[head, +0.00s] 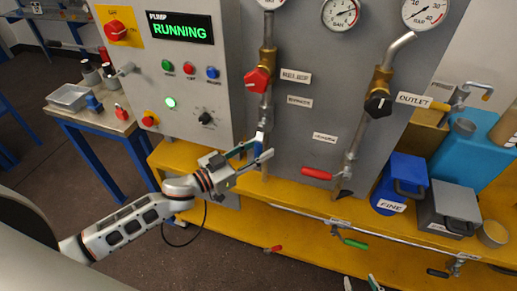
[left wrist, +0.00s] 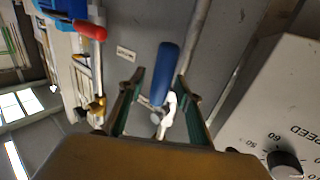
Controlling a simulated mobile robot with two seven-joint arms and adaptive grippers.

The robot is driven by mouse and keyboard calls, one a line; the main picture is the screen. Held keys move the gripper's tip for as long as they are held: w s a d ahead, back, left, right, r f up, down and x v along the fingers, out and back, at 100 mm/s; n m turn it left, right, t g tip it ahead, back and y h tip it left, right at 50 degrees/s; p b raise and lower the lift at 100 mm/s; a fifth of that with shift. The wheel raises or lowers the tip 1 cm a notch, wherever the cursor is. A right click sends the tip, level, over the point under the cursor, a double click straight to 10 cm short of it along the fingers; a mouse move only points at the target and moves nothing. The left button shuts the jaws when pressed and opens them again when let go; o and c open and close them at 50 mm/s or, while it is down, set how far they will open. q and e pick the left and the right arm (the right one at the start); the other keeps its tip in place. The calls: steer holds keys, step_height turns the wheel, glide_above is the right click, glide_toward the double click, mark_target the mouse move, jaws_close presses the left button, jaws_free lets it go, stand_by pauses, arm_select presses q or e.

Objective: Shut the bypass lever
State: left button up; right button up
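A blue-handled lever (head: 260,138) hangs on the left pipe of the grey panel, below the red knob. I take it for the bypass lever; the small label by it is hard to read. In the left wrist view its blue handle (left wrist: 165,75) lies between the fingers of my left gripper (left wrist: 160,84), with a gap on both sides. My left gripper (head: 253,152) is open at the lever in the head view, partly covering its lower end. My right gripper (head: 361,284) shows only its parted fingertips at the bottom edge, empty.
A red-handled lever (head: 316,173) is on the right pipe, and it shows in the left wrist view (left wrist: 90,31). The pump control box (head: 190,90) stands close on the left. A yellow shelf (head: 310,205) runs below, with blue (head: 405,180) and grey (head: 450,208) containers at right.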

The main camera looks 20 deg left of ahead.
arm_select(q)
jaws_close()
